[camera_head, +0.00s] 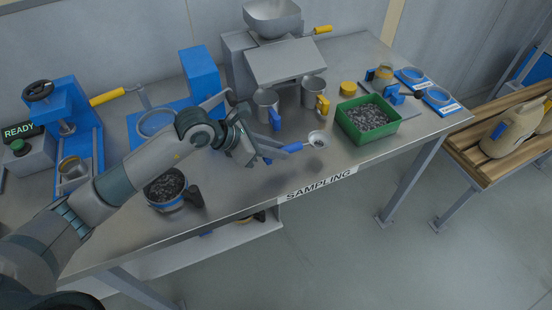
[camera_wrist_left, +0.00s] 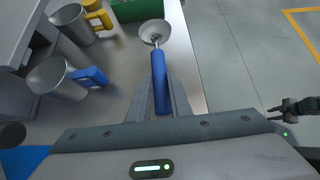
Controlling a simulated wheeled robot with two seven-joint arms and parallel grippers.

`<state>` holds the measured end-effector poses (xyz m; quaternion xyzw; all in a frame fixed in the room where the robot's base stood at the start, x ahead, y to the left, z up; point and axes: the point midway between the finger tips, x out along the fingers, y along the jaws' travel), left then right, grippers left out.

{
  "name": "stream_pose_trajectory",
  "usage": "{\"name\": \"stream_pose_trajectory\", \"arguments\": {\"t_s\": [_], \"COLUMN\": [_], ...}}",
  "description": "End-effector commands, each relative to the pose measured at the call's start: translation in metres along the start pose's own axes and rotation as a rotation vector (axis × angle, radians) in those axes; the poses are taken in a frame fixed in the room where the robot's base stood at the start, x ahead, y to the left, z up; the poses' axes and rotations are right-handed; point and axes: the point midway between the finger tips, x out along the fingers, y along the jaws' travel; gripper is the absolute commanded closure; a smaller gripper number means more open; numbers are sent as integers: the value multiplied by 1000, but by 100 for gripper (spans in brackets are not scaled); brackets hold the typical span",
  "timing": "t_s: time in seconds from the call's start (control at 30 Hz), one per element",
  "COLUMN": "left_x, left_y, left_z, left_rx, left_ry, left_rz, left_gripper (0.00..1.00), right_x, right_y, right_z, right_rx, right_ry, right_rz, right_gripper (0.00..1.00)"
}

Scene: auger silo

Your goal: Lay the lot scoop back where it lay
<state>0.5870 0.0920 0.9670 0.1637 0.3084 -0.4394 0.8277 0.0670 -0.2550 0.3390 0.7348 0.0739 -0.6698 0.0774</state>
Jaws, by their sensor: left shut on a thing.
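The lot scoop has a blue handle and a small round metal bowl (camera_head: 318,139). My left gripper (camera_head: 262,158) is shut on the handle. The scoop is over the front part of the bench, left of the green tray (camera_head: 350,128) of dark granules. In the left wrist view the blue handle (camera_wrist_left: 160,75) runs up between the fingers to the bowl (camera_wrist_left: 154,32). Whether the scoop touches the bench or holds anything is unclear. What looks like my right gripper (camera_wrist_left: 272,113) shows small and dark at the right of the left wrist view; its fingers are hard to make out.
Metal mugs with blue (camera_head: 265,104) and yellow (camera_head: 314,92) handles stand behind the scoop. A pot of dark granules (camera_head: 166,188) is at the front left. A yellow lid (camera_head: 348,88) and blue dishes (camera_head: 437,96) are at right. Bare bench lies near the SAMPLING label (camera_head: 318,184).

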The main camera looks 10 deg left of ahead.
Motion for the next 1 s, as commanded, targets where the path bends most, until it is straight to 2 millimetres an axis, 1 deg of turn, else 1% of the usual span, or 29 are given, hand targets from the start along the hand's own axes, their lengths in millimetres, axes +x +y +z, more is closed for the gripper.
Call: {"name": "stream_pose_trajectory", "arguments": {"t_s": [0.07,0.3,0.4,0.7,0.87,0.9,0.93,0.97,1.0], "left_x": [2,21,26,26,29,28,28,28,28], "left_y": [0,0,0,0,0,0,0,0,0], "left_z": [-2,-25,-30,-30,-33,-32,-32,-32,-32], "left_rx": [0,-1,0,1,0,0,0,0,0], "left_ry": [0,2,0,-1,0,0,0,0,0], "left_rz": [0,0,0,0,0,0,0,0,0], "left_gripper": [100,100,100,100,100,72,65,63,63], "right_x": [2,19,22,21,26,24,24,24,24], "right_y": [0,0,0,0,1,2,2,2,2], "right_z": [0,2,2,2,3,3,3,3,3], "right_rx": [0,0,0,-1,-1,-1,-1,-1,-1], "right_ry": [0,0,0,-1,-1,-1,-1,-1,-1], "right_rz": [0,0,0,1,2,2,2,2,2], "right_gripper": [69,69,69,69,69,69,69,69,69]}}
